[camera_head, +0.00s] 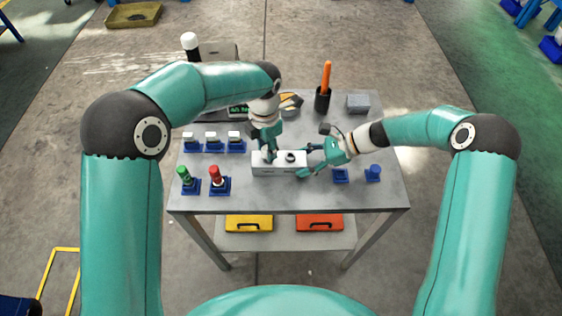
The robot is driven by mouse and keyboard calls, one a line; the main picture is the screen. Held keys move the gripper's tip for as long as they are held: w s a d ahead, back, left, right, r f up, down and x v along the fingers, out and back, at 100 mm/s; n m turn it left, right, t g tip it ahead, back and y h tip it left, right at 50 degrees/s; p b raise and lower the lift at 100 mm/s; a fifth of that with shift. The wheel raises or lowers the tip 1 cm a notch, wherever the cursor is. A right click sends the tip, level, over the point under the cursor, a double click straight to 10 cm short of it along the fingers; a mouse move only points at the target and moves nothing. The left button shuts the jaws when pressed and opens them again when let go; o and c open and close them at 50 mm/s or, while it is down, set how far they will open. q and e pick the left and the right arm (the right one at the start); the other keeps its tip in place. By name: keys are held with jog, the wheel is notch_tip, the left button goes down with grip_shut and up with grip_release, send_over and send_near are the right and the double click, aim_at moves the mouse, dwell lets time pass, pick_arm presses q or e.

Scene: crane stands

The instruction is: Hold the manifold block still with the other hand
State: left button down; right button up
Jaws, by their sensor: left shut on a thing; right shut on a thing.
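The manifold block (279,170) is a light grey box with a dark round port on top, resting on the middle of the grey table. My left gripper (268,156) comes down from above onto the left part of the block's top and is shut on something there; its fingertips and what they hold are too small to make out. My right gripper (309,160) reaches in from the right and is shut on the block's right end. My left wrist hides part of the table behind the block.
Blue holders with white-topped parts (211,142) stand at the left. A green-topped part (185,176) and a red-topped part (217,178) stand in front of them. A black cup with an orange handle (323,98) and a grey block (358,102) stand behind.

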pick_arm(q)
jog(key=c, duration=0.7)
grip_release()
jog(key=shift+c, duration=0.2)
jog(key=shift+c, duration=0.8)
